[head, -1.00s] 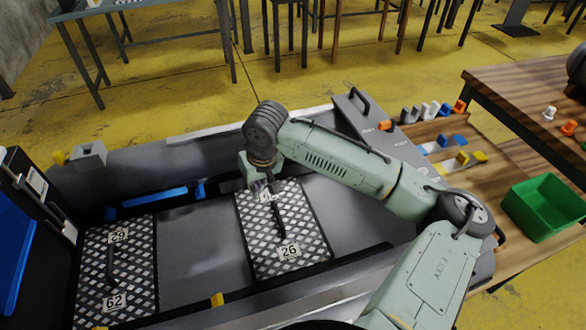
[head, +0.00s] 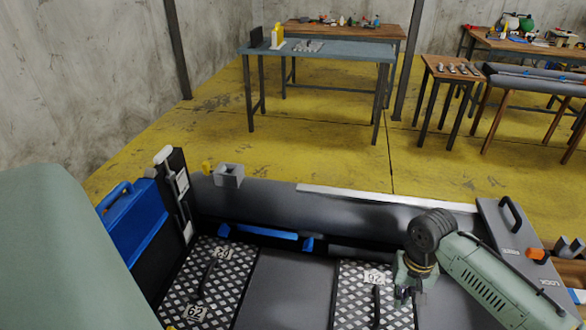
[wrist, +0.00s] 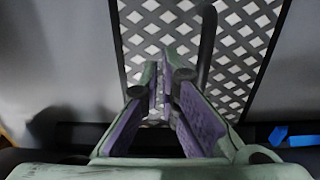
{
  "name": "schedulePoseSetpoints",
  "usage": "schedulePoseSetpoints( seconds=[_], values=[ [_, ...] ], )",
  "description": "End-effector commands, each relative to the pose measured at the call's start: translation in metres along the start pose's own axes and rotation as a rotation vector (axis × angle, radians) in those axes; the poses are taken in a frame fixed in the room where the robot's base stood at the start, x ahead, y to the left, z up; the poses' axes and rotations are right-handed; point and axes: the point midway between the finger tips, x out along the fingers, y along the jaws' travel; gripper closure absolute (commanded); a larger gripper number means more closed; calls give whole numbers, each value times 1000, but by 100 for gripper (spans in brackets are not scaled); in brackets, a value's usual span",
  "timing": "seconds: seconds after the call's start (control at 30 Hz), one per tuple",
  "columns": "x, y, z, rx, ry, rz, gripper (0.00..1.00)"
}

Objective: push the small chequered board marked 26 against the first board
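The small chequered board marked 26 (head: 350,304) lies on the grey boat floor, its lower part cut off by the frame. Its dark handle (head: 376,304) stands up from it. The first chequered board (head: 231,291), marked 29 and 62, lies to its left, with bare grey floor between the two. My gripper (head: 404,294) is low over board 26, right of the handle's far end. In the wrist view, the purple-padded fingers (wrist: 162,92) come together at the tips, with nothing seen between them. The handle (wrist: 208,40) passes just beside them; I cannot tell whether they touch.
The boat's grey side tube (head: 335,213) runs behind the boards, with a blue bar (head: 262,232) along its inner side. A blue case (head: 133,225) stands at the left end. A grey panel with a handle (head: 515,240) is at the right.

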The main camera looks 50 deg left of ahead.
Motion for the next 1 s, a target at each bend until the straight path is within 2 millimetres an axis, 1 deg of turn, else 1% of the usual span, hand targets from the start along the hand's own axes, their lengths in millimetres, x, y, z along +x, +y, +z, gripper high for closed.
schedulePoseSetpoints(
  seconds=[0.27,0.33,0.6,0.67,1.0],
  values=[
    [26,0,0,0,0,0,97],
    [36,0,0,0,0,1,97],
    [60,0,0,-1,2,1,97],
    [55,-7,-1,-4,2,-2,97],
    [54,-38,0,-4,1,-2,97]
  ],
)
